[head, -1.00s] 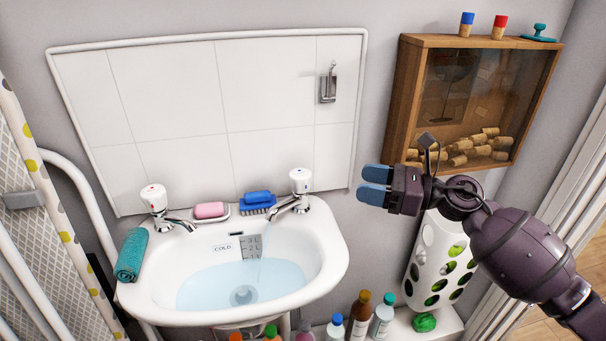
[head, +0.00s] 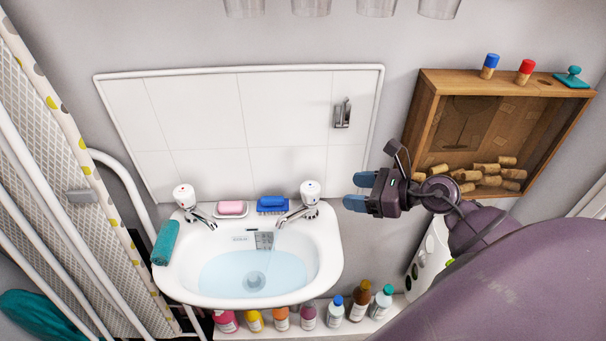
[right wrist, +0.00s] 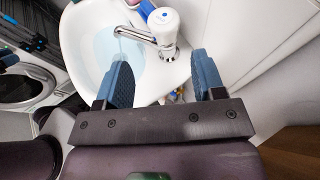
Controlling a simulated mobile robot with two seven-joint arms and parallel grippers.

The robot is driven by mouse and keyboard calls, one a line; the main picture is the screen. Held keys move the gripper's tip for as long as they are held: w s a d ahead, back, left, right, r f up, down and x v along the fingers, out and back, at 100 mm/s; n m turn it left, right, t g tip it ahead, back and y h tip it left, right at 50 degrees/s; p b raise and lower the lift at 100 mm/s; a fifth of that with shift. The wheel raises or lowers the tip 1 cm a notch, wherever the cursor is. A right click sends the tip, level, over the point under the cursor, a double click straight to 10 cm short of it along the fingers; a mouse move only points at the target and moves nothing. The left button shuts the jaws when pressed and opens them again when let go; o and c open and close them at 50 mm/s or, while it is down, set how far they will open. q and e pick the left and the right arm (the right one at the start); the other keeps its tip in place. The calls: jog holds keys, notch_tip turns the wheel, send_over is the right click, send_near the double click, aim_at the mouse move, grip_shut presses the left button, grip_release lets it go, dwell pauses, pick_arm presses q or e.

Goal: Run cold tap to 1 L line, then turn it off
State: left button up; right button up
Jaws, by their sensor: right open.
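The white cold tap (head: 308,197) with a blue mark stands at the basin's back right corner. It also shows in the right wrist view (right wrist: 164,28). A thin stream falls from its spout into the white basin (head: 333,262). Pale blue water (head: 230,272) lies in the basin, its far edge about at the foot of the grey marked level plate (head: 264,239). The plate's lines are too small to read now. My right gripper (head: 353,191) is open and empty, to the right of the cold tap and apart from it. My left gripper is out of view.
The red-marked tap (head: 184,196) stands at the basin's back left. Pink soap (head: 231,208) and a blue brush (head: 271,203) lie between the taps. A teal cloth (head: 166,243) hangs on the left rim. Several bottles stand below. A wooden cork box (head: 424,122) hangs at right.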

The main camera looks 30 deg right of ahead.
aim_at(320, 190)
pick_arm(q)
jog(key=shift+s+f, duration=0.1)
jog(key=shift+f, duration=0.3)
pick_arm(e)
jog(key=x, duration=1.1)
jog(key=shift+w+d+f, duration=0.2)
jog(key=shift+d+f, duration=0.05)
jog(key=shift+f, duration=0.15)
jog(key=shift+c, duration=0.4)
